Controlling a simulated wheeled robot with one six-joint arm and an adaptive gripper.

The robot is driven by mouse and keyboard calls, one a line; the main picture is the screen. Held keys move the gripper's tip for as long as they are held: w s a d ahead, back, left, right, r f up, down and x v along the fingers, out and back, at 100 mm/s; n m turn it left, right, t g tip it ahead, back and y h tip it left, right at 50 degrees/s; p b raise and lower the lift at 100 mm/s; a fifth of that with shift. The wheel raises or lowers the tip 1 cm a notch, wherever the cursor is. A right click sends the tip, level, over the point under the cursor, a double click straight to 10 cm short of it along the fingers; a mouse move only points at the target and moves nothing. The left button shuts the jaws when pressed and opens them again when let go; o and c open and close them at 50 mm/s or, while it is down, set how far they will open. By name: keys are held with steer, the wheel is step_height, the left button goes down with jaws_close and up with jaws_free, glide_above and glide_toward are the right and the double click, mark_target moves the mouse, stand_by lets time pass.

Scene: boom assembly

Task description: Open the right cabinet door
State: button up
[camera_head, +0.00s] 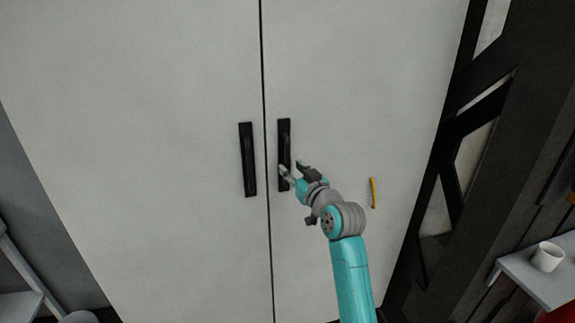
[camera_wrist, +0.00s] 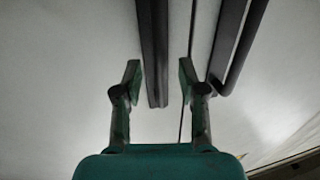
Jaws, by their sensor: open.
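The right cabinet door (camera_head: 360,90) is pale and closed against the left door, with a thin dark seam between them. Its black vertical handle (camera_head: 285,140) is just right of the seam. My gripper (camera_head: 292,169) is open at the lower half of this handle, and one finger overlaps it in the head view. In the wrist view my gripper (camera_wrist: 160,78) has two fingers spread apart, with one dark handle bar (camera_wrist: 154,50) showing between and beyond them. I cannot tell whether the fingers touch it. A second dark handle (camera_wrist: 238,45) lies across the seam.
The left door (camera_head: 130,90) has its own black handle (camera_head: 247,160), close to the right one. A small yellow strip (camera_head: 373,192) shows against the right door. A black frame (camera_head: 500,110) stands at the right, near a shelf (camera_head: 540,285) with a white cup (camera_head: 547,257).

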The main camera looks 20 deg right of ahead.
mark_target(289, 166)
steer(key=shift+w+a, duration=0.2)
steer(key=shift+w, duration=0.65)
steer(key=shift+w+a, duration=0.15)
steer(key=shift+w, duration=0.7)
jaws_close()
